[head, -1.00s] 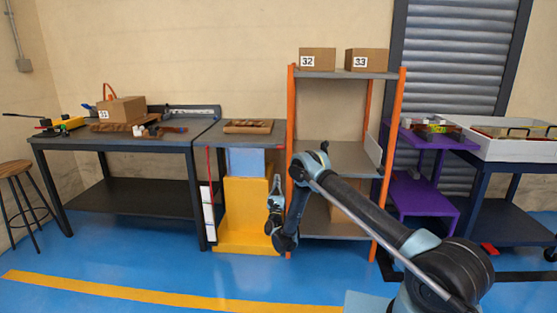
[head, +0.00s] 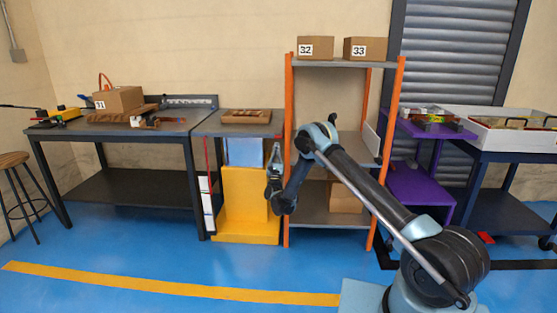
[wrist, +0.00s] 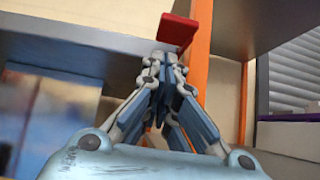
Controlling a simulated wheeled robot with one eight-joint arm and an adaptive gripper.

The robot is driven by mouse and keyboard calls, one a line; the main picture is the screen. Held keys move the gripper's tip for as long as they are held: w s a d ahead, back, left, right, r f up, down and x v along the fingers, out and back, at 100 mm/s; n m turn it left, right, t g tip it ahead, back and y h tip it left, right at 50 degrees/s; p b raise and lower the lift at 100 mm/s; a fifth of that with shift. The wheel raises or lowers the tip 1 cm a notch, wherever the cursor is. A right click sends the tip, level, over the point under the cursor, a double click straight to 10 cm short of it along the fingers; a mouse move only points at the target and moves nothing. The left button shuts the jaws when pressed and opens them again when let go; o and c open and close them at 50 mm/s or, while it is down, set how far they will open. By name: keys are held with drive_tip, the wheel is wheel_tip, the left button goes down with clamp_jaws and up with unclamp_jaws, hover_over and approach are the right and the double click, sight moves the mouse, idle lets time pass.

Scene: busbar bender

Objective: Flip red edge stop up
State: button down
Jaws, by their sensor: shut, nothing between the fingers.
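The red edge stop (wrist: 187,30) shows in the wrist view as a flat red plate at the edge of the grey benchtop (wrist: 80,52). In the head view it is too small to make out clearly by the right front edge of the small bench (head: 212,127). My gripper (wrist: 160,58) is shut and empty, its fingertips pointing up right under the red plate. They look very close to it, but I cannot tell whether they touch. In the head view my gripper (head: 270,147) is upright just below the bench edge.
An orange-posted shelf (head: 287,190) stands close to the right of my gripper. A yellow stand (head: 245,203) is under the small bench, and a wooden tray (head: 246,116) lies on top. Open blue floor (head: 140,262) lies in front.

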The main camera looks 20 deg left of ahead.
sight(277, 138)
drive_tip(key=shift+r, duration=0.9)
drive_tip(key=shift+r, duration=2.1)
drive_tip(key=shift+f, duration=0.1)
drive_tip(key=w+f+v, duration=0.2)
drive_tip(key=v, duration=1)
drive_tip(key=shift+s+f, duration=0.3)
